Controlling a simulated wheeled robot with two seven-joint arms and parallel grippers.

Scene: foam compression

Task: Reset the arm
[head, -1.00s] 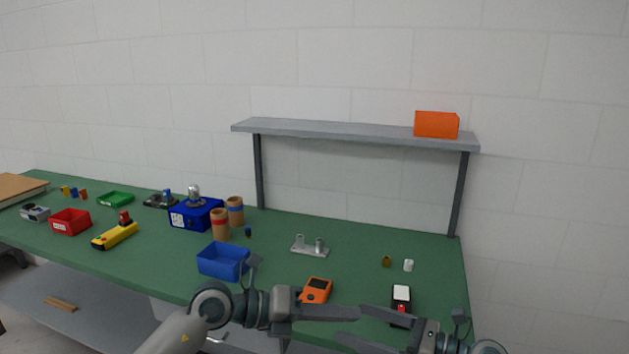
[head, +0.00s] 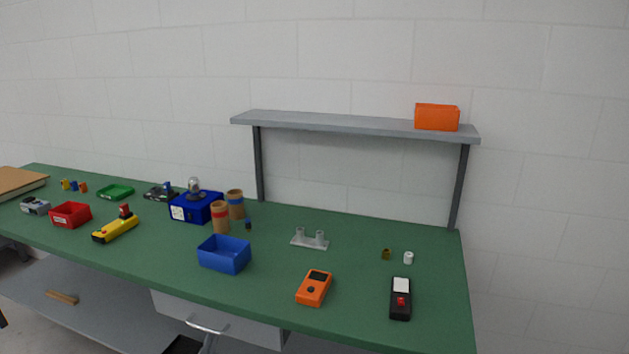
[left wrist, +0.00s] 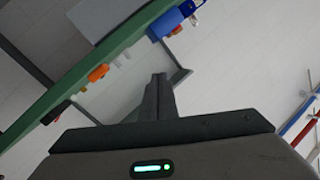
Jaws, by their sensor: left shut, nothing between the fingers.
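My left gripper shows in the left wrist view (left wrist: 160,90), its dark fingers together and empty, away from the bench. No gripper shows in the head view now, and my right gripper is in neither current view. On the green bench (head: 350,275) lie an orange handheld meter (head: 314,288) and a black device with a red button (head: 400,299). A grey plate with two short posts (head: 310,239) stands behind them. A small brown cylinder (head: 386,254) and a white one (head: 408,258) stand to its right.
An empty blue bin (head: 224,254) stands left of the meter. A grey shelf (head: 350,127) bears an orange box (head: 437,117). Brown tubes (head: 220,218), a blue box (head: 195,207), a yellow tool (head: 115,229) and a red bin (head: 70,214) are further left. The bench's front right is open.

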